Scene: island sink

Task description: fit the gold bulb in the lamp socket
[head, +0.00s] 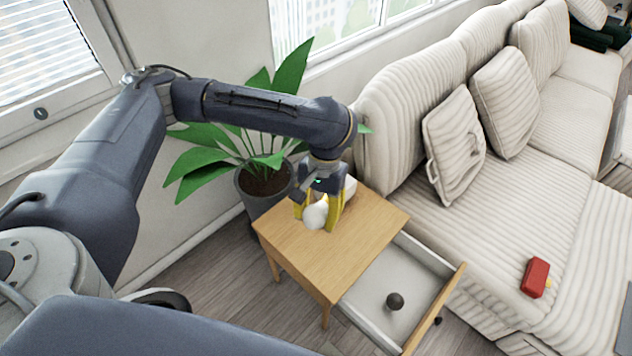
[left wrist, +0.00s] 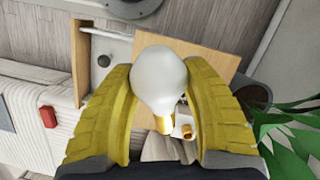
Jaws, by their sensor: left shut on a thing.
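My left gripper (head: 322,212) is shut on the bulb (head: 316,216), above the wooden side table (head: 330,252). In the left wrist view the bulb (left wrist: 158,78) has a white globe between the yellow fingers (left wrist: 155,100). A gold base shows at its lower end. A white lamp part (left wrist: 183,120) with a gold socket-like piece (left wrist: 188,132) shows just beyond and right of the bulb's base, apart from it in the picture. In the head view the lamp (head: 349,187) is mostly hidden behind the gripper. My right gripper is not in view.
The table's drawer (head: 379,325) is open, with a dark round object (head: 394,300) inside. A potted plant (head: 264,180) stands behind the table. A striped sofa (head: 510,205) with a red object (head: 536,277) is on the right. The table's front is clear.

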